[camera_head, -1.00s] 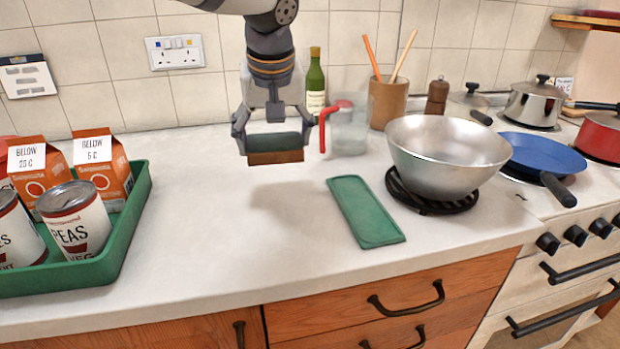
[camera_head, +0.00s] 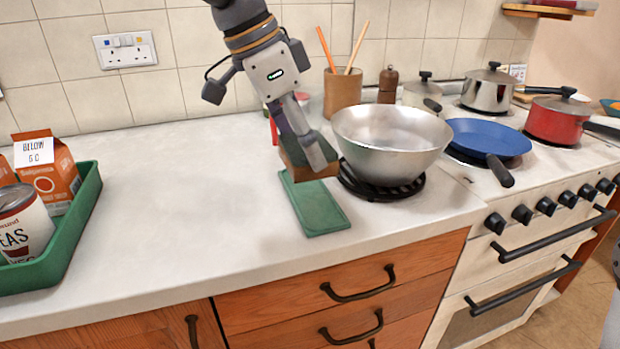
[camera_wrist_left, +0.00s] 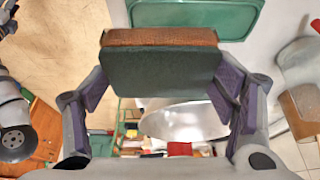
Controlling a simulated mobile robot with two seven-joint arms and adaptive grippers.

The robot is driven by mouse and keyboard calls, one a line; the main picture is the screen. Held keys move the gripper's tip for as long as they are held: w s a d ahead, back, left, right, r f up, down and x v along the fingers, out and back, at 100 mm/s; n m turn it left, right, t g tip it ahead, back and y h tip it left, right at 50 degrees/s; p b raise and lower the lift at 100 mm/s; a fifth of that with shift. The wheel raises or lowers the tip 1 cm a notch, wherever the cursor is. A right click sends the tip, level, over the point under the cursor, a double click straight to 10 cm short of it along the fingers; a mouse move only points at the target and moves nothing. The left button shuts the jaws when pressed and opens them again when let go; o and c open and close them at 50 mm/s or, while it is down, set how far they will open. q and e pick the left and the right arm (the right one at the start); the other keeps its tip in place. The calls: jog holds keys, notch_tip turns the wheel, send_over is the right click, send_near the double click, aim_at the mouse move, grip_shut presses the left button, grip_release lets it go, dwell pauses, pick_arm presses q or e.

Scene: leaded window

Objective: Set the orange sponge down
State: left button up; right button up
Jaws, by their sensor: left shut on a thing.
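The orange sponge (camera_head: 297,162) is a brown-orange block with a dark green face. In the head view it hangs tilted above the far end of a flat green tray (camera_head: 318,208), partly hidden by my fingers. My left gripper (camera_head: 303,148) is shut on it. The left wrist view shows the sponge (camera_wrist_left: 160,65) between the two fingers, green face toward the camera and orange edge beyond. The green tray (camera_wrist_left: 238,18) shows behind it at the top. I cannot tell the exact gap between sponge and tray.
A steel bowl (camera_head: 385,145) stands on a black trivet (camera_head: 372,190) just right of the green tray. A wooden utensil pot (camera_head: 342,92) and a red-handled jug are behind. A green crate (camera_head: 75,225) with cartons and cans is at left. The middle counter is clear.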

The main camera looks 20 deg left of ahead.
pick_arm(q)
jog(key=w+f, duration=0.1)
jog(key=f, duration=0.1)
jog(key=w+f, duration=0.2)
jog(key=w+a+f+b, duration=0.1)
jog(key=w+f, duration=0.1)
jog(key=shift+w+f, duration=0.15)
jog(key=shift+f, duration=0.7)
jog(key=shift+w+f, duration=0.1)
jog(key=shift+f, duration=0.7)
pick_arm(e)
jog(key=shift+s+f+g, duration=0.3)
jog(key=shift+s+f, duration=0.5)
jog(key=shift+s, duration=0.1)
pick_arm(q)
jog(key=shift+f, duration=0.15)
jog(key=o, duration=1.2)
jog(key=v, duration=1.2)
pick_arm(e)
jog(key=shift+w+r, duration=0.35)
jog(key=shift+w, duration=0.05)
